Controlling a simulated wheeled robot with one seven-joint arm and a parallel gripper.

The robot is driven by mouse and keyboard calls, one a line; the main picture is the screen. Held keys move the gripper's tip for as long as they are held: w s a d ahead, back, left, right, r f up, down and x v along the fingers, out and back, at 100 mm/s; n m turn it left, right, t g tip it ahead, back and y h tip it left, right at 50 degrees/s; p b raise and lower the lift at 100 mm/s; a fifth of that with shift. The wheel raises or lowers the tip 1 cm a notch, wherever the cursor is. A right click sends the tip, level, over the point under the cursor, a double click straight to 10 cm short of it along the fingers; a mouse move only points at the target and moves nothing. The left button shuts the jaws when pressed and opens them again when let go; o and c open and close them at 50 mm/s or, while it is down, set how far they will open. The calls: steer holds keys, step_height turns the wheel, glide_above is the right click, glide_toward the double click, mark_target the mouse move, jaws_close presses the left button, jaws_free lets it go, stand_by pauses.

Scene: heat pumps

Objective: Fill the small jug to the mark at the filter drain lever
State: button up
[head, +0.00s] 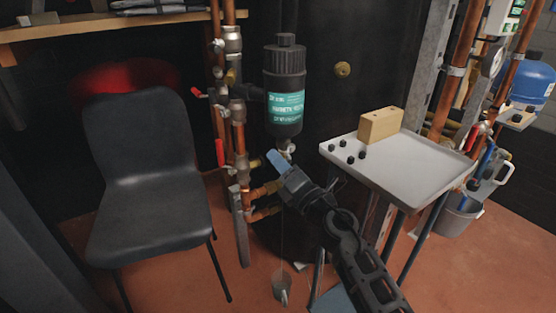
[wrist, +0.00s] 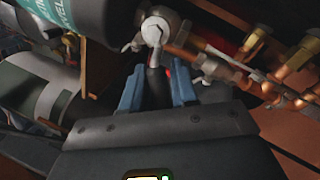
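The black magnetic filter (head: 284,65) with a teal label hangs on the copper pipework, and its lower body shows in the wrist view (wrist: 75,15). Its drain valve (head: 287,149) is at the bottom. In the wrist view the dark drain lever (wrist: 157,88) lies between the blue fingers of my gripper (wrist: 157,92), which look closed on it. My gripper also shows in the head view (head: 279,160), just below the valve. The small jug (head: 281,289) is low down beneath the drain. A thin pale line runs down to it. Its mark and water level are too small to see.
A dark chair (head: 147,175) stands at the left. A white tray table (head: 420,158) with a wooden block (head: 381,125) and several black knobs stands at the right. Red-handled valves (head: 220,153) sit close by on the pipes. A grey bucket (head: 459,216) is far right.

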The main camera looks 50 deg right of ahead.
steer(key=shift+w, duration=0.3)
steer(key=shift+c, duration=0.3)
jaws_close()
steer(key=shift+a+r+m+g+h+p, duration=0.1)
steer(key=shift+r+m+h+p, duration=0.15)
steer(key=shift+m+p, duration=0.4)
steer(key=shift+r+m+g+h+p, duration=0.1)
steer(key=shift+r+m+h+p, duration=0.15)
steer(key=shift+m, duration=0.65)
steer(key=shift+a+r+m+g+h+p, duration=0.1)
steer(key=shift+r+m+h+p, duration=0.1)
steer(key=shift+m+p, duration=0.45)
steer(key=shift+o, duration=0.3)
jaws_free()
steer(key=b+v, duration=0.2)
steer(key=v, duration=0.5)
steer(key=shift+s+f+b, duration=0.15)
steer(key=shift+s+b, duration=0.2)
